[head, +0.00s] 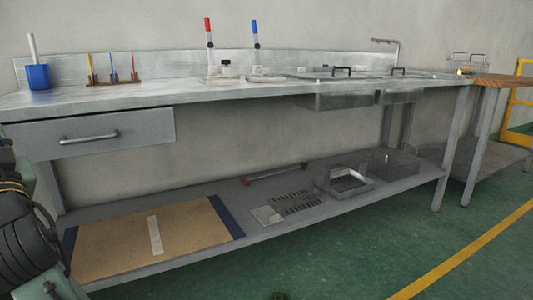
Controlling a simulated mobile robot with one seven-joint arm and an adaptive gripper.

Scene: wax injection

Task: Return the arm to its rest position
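My arm shows only in part, as dark and pale green links with cables at the lower left edge of the head view. My gripper is not in view, so I cannot see whether it holds anything. The long metal workbench (150,98) runs across the view in front of me, with a closed drawer (90,133) at its left. My visible arm links are in front of the bench's left end; I cannot tell the gap between them.
On the bench stand a blue cup (38,77), a small tool rack (114,82) and red-topped (208,40) and blue-topped (255,38) upright tools. The lower shelf (255,222) holds a cardboard-coloured board (190,228) and metal trays (345,183). Green floor (400,235) is clear at right.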

